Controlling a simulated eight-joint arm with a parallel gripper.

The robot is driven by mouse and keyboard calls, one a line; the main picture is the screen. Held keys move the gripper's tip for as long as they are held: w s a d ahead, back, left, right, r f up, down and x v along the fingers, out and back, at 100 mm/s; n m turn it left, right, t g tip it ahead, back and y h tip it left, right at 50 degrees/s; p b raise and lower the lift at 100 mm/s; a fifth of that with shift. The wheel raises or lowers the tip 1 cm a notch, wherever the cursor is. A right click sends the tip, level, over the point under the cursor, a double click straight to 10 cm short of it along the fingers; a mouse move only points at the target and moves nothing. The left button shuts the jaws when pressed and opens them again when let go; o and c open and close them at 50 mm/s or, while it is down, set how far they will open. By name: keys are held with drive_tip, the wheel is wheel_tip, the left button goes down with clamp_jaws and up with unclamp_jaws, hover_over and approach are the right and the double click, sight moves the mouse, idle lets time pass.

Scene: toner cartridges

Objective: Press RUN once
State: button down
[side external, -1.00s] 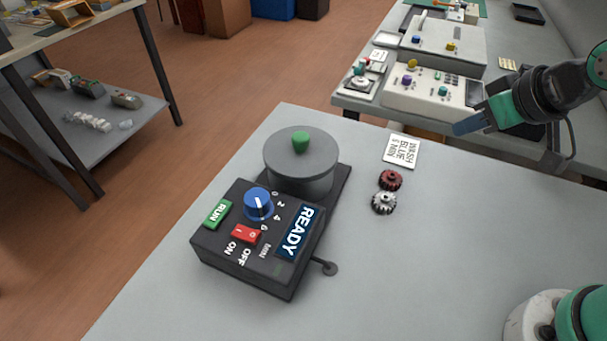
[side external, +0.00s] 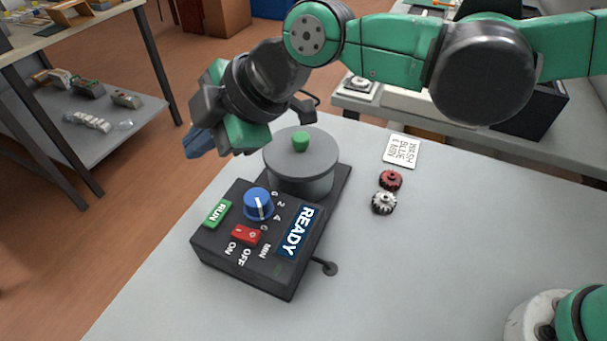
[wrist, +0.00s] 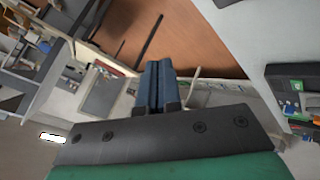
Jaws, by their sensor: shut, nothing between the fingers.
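The black control box (side external: 262,272) stands on the grey table with its sloped panel facing up. The green RUN button (side external: 217,213) is at the panel's left edge, beside the blue dial (side external: 258,204) and above the red ON/OFF switch (side external: 247,235). The display (side external: 297,231) reads READY. My gripper (side external: 193,146) is shut and empty, in the air to the upper left of the box, clear of the RUN button.
A grey lidded drum (side external: 300,170) with a green knob stands behind the panel. A red gear (side external: 390,180), a white gear (side external: 384,203) and a card reading WASH BLUE 6 MIN (side external: 402,151) lie to its right. The table front is clear.

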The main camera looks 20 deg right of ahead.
sight(225, 213)
drive_tip(key=shift+a+f, duration=0.1)
drive_tip(key=shift+f, duration=0.05)
drive_tip(key=shift+f, duration=4.3)
drive_tip(key=shift+f, duration=0.4)
drive_tip(key=shift+f, duration=0.4)
drive_tip(key=shift+r, duration=0.85)
